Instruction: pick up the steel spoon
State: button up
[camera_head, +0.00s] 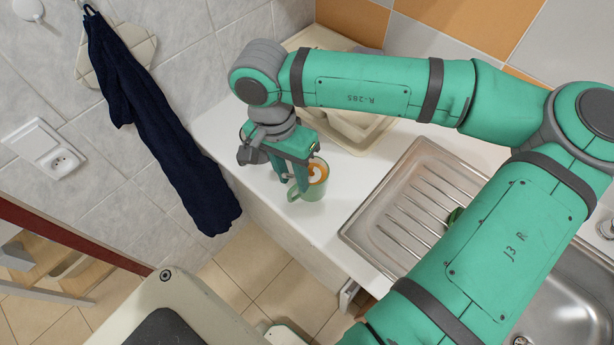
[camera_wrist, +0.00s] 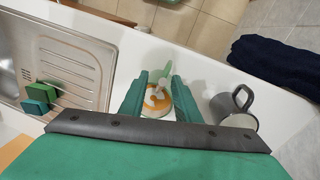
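I cannot clearly make out a steel spoon in either view. A pale green mug (camera_head: 312,188) with orange and white inside stands on the white counter near its front edge. In the wrist view the mug (camera_wrist: 157,104) shows between my fingers, its green handle pointing up the picture. A small pale shape inside it is too small to identify. My gripper (camera_head: 293,184) points down at the mug, its two green fingers apart with nothing visibly held. In the wrist view my gripper (camera_wrist: 160,88) is open, one finger on each side of the mug; contact cannot be told.
A grey metal cup (camera_wrist: 235,107) stands just right of my gripper in the wrist view. A steel sink with ridged drainboard (camera_head: 400,215) lies to the right in the head view. A cream rack (camera_head: 345,125) is behind. A dark blue towel (camera_head: 150,120) hangs on the left wall.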

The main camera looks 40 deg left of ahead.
jog(key=shift+s, duration=0.1)
grip_shut()
jog(key=shift+r, duration=0.1)
